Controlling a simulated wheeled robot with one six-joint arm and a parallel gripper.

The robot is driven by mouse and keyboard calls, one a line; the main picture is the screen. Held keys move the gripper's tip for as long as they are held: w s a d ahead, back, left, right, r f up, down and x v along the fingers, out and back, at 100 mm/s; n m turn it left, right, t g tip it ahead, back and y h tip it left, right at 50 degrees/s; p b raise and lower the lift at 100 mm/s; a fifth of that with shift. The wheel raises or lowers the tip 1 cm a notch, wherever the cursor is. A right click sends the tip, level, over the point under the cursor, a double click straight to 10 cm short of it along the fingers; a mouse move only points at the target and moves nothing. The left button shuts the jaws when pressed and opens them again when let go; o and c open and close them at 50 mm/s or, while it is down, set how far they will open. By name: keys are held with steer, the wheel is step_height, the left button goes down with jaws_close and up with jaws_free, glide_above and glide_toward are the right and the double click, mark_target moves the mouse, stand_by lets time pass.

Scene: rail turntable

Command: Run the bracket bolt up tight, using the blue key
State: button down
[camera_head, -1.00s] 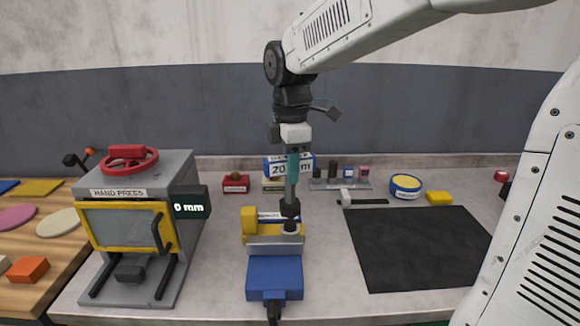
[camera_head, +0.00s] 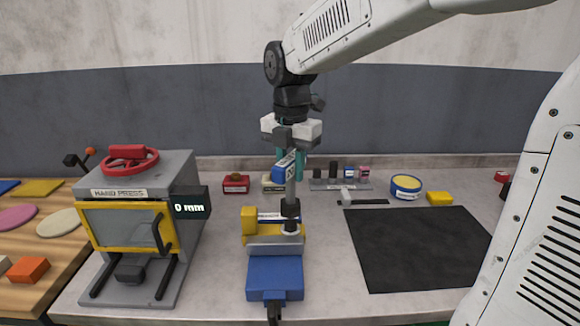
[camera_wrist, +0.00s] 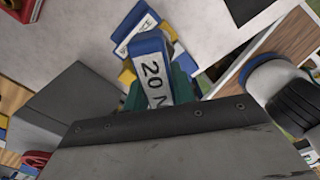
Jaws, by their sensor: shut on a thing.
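The blue key (camera_head: 284,168) is a blue block with a white label above a grey shaft (camera_head: 291,190). It stands upright over the bracket, and its dark lower end meets the light collar (camera_head: 291,229) there. The bolt itself is hidden. My gripper (camera_head: 292,166), with teal fingers, is shut on the blue key. In the wrist view the key (camera_wrist: 152,72) shows "20 N" beside a teal finger (camera_wrist: 183,85). The yellow bracket (camera_head: 249,222) sits in the grey jaws of a blue vise (camera_head: 275,275).
A hand press (camera_head: 140,240) reading 0 mm stands close on the left. A dark mat (camera_head: 420,248) lies to the right. Behind are a red box (camera_head: 236,185), a rack of small parts (camera_head: 340,184), a round tin (camera_head: 406,187) and a yellow block (camera_head: 439,198).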

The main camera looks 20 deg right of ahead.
mark_target(291, 184)
steer(key=shift+f, duration=2.15)
stand_by(0.9)
steer(key=m, duration=0.5)
stand_by(0.4)
steer(key=shift+m, duration=0.6)
steer(key=m, duration=0.4)
steer(key=shift+s, duration=0.1)
steer(key=shift+m, duration=0.3)
